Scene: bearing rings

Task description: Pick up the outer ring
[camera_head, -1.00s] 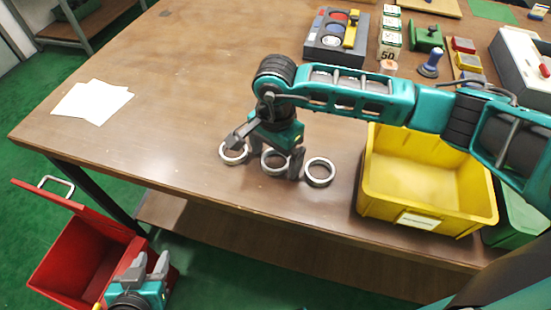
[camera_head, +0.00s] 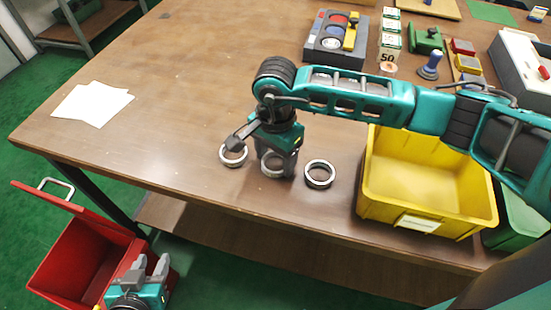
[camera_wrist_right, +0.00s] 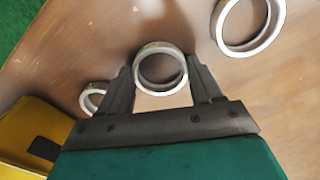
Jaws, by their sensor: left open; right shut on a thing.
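Three metal rings lie in a row near the table's front edge: a left ring (camera_head: 233,164), a middle ring (camera_head: 265,170) and a right ring (camera_head: 320,186). My right gripper (camera_head: 275,168) points down and is shut on the middle ring, partly hiding it. In the right wrist view the middle ring (camera_wrist_right: 160,90) sits between the two fingertips of the gripper (camera_wrist_right: 160,75). The left ring (camera_wrist_right: 250,51) shows at upper right there, and the right ring (camera_wrist_right: 86,100) is partly hidden behind a finger. My left gripper (camera_head: 150,266) is open and empty, below the table edge.
A yellow bin (camera_head: 375,205) stands right of the rings, with a green bin (camera_head: 518,215) beside it. A red box (camera_head: 75,262) is on the floor at left. White papers (camera_head: 92,103) lie on the table (camera_head: 190,90), whose left and middle are otherwise clear.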

